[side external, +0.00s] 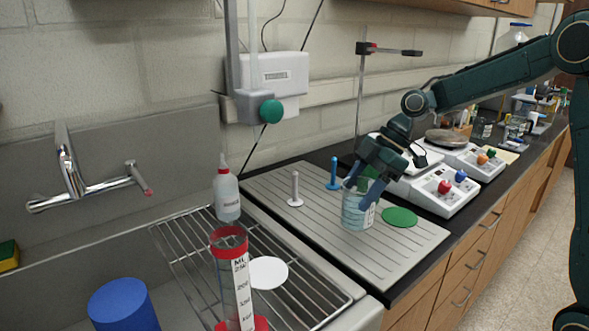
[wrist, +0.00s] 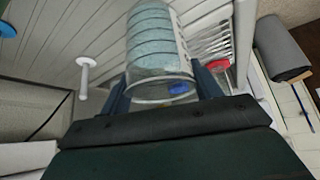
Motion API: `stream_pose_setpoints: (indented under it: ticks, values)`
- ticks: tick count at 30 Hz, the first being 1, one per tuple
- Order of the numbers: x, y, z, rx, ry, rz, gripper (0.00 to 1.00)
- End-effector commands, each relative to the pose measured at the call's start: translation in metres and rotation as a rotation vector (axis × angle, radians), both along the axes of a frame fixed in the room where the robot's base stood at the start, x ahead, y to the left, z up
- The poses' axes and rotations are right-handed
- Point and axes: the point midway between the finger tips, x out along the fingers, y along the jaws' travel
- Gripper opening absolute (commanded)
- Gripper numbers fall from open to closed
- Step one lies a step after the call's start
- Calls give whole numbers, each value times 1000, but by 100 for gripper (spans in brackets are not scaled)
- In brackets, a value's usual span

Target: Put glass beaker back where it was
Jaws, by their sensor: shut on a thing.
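The glass beaker (side external: 357,212) is clear with a bluish tint and a white label. My gripper (side external: 366,190) is shut on it from above, near its rim. In the side view the beaker is at the grey grooved drainboard, beside a flat green disc (side external: 399,217); I cannot tell whether its base touches the board. In the wrist view the beaker (wrist: 158,45) lies between my two fingers, its open rim toward the camera. A flat white disc (side external: 268,272) lies on the wire rack at the sink.
A white peg (side external: 295,190) and a blue peg (side external: 334,174) stand on the drainboard (side external: 290,222). A red-topped graduated cylinder (side external: 234,280), wash bottle (side external: 227,193) and blue cup (side external: 123,305) are to the left. White hotplates (side external: 440,190) with coloured knobs stand right.

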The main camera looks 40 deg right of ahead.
Motion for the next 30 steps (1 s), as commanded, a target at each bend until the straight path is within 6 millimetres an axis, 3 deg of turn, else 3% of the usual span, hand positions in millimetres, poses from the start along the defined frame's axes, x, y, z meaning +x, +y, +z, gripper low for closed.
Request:
stream_pose_setpoints:
  ticks: [8,19,30]
  values:
    - [0,0,-5,-1,-2,-1,35]
    - [0,0,-39,-2,-2,0,35]
    - [0,0,-42,-2,-3,1,35]
